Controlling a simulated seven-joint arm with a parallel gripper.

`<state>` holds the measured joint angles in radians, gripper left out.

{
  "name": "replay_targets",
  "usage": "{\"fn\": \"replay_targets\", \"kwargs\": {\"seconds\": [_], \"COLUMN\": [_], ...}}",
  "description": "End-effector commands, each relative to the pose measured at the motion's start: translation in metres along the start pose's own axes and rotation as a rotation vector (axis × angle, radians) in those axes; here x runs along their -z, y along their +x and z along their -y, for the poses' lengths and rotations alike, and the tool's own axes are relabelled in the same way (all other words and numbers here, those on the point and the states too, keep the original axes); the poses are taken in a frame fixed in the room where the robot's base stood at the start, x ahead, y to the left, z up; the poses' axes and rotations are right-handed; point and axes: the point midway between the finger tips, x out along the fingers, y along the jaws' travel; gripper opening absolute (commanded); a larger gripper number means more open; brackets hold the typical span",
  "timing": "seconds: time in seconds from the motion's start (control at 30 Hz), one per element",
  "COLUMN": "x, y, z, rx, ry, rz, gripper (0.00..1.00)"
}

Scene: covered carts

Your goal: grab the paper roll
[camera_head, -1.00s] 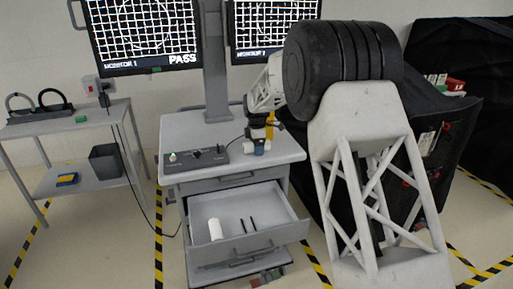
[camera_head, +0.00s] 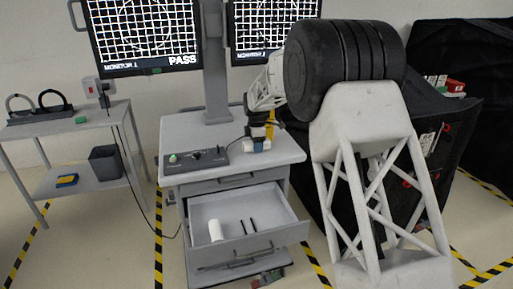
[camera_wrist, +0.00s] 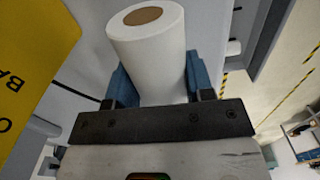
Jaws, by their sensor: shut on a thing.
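A white paper roll (camera_wrist: 150,50) with a brown core stands between the blue fingers of my gripper (camera_wrist: 155,80) in the wrist view. The fingers are shut on its sides. In the head view my gripper (camera_head: 257,146) is low over the right part of the grey cart's top (camera_head: 285,150), and the roll shows there only as a small white patch. Whether the roll touches the cart top is too small to tell. A second white roll-like object (camera_head: 215,231) stands in the open drawer (camera_head: 275,205).
A control box (camera_head: 195,158) lies on the cart top to the left of my gripper. A yellow sign (camera_wrist: 28,50) is close by in the wrist view. A monitor post (camera_head: 216,80) rises behind. A side table (camera_head: 95,112) stands left, and black-covered carts (camera_head: 470,130) stand right.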

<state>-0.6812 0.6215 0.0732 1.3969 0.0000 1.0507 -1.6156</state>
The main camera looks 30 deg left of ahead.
Motion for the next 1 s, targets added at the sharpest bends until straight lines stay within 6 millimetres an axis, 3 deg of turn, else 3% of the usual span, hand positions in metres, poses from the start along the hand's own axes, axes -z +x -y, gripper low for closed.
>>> {"fn": "replay_targets", "kwargs": {"seconds": [0.2, 0.37, 1.0], "x": [0.000, 0.001, 0.006], "y": [-0.026, -0.026, -0.034], "z": [0.000, 0.014, 0.099], "rx": [-0.002, -0.001, -0.003], "ry": [0.000, 0.000, 0.000], "rz": [0.000, 0.000, 0.000], "gripper": [0.21, 0.21, 0.21]}}
